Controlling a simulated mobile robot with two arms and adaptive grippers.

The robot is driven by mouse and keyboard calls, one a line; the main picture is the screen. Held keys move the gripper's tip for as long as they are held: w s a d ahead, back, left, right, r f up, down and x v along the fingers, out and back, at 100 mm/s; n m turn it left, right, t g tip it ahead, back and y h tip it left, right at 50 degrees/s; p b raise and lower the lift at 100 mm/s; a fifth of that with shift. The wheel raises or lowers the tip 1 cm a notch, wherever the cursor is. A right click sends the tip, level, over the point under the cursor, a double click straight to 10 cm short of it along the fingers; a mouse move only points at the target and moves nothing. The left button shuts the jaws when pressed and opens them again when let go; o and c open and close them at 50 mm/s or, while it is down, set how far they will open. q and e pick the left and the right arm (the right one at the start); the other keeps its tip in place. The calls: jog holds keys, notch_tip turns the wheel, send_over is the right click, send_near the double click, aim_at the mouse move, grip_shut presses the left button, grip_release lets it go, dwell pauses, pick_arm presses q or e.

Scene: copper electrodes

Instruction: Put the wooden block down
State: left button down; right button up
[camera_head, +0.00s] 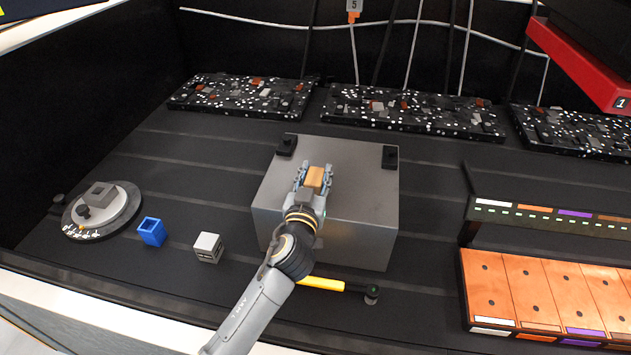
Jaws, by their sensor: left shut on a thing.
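The wooden block (316,177) is a small tan block between the fingers of my left gripper (314,180). The gripper is shut on it, over the top of the grey metal box (350,235). I cannot tell whether the block touches the box top or hangs just above it. My left arm comes in from the bottom and covers part of the box's front. My right gripper is not in view.
Left of the box are a grey cube (208,248), a blue hollow block (151,232) and a round dial (103,209). A yellow-handled tool (322,284) lies in front. Copper plates (540,290) stand at right. Black speckled boards (410,112) line the back.

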aim_at(315, 174)
pick_arm(q)
jog(key=shift+r, duration=0.5)
jog(key=r, duration=0.1)
jog(key=r+b, duration=0.1)
jog(key=shift+s+r, duration=0.2)
jog(key=shift+r, duration=0.15)
jog(key=s+a+r+b, duration=0.2)
jog(key=s+r+b, duration=0.1)
jog(key=s+r, duration=0.8)
jog(key=s+a+f+n+y+b, duration=0.1)
jog(key=s+a+f, duration=0.6)
jog(key=f, duration=0.4)
jog(key=s+a+f+n+y+b, duration=0.1)
jog(key=s+a+f+y, duration=0.1)
jog(key=s+a+f, duration=0.5)
jog(key=a+f, duration=0.3)
jog(key=f, duration=0.1)
jog(key=shift+s, duration=0.4)
jog(key=shift+r, duration=0.1)
